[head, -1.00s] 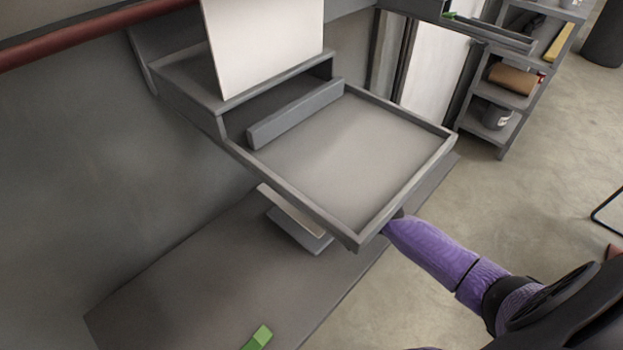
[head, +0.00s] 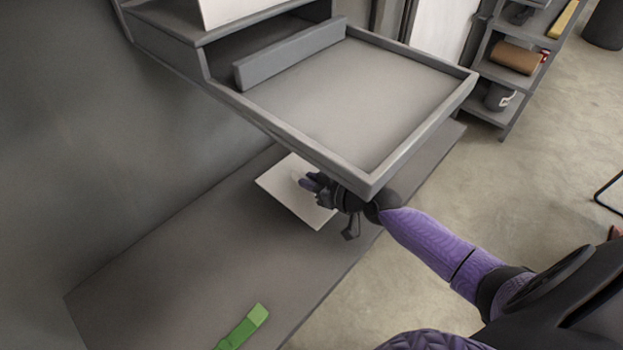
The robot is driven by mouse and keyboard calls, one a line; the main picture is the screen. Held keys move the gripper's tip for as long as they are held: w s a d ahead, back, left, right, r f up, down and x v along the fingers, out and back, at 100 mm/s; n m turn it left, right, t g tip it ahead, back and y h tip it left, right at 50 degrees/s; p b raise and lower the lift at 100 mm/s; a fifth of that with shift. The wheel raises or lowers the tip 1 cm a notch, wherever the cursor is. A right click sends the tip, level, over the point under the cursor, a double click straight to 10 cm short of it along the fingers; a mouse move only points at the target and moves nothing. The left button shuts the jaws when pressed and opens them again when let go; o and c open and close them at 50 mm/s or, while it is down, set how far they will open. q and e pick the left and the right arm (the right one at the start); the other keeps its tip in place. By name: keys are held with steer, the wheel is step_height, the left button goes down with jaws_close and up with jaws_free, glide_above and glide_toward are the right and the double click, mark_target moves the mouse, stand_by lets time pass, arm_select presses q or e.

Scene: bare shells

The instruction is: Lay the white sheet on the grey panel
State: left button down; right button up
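The white sheet (head: 284,196) is a thin white square above the long grey bench, under the front left edge of a raised tray. It looks about level. The grey panel is not visible now; the sheet may cover it. My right gripper (head: 306,183) is over the right part of the sheet, with its fingers seen against the white surface. I cannot tell whether the fingers are open or shut, or whether they still grip the sheet. My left gripper is not in view.
The raised grey tray (head: 412,144) overhangs my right wrist closely. A green object (head: 243,327) lies on the bench (head: 190,265), whose middle is clear. A white board (head: 230,10) stands on the upper shelf. Shelves with a brown roll (head: 514,57) stand at the right.

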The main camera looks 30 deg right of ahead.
steer(key=o, duration=0.4)
steer(key=shift+s, duration=0.1)
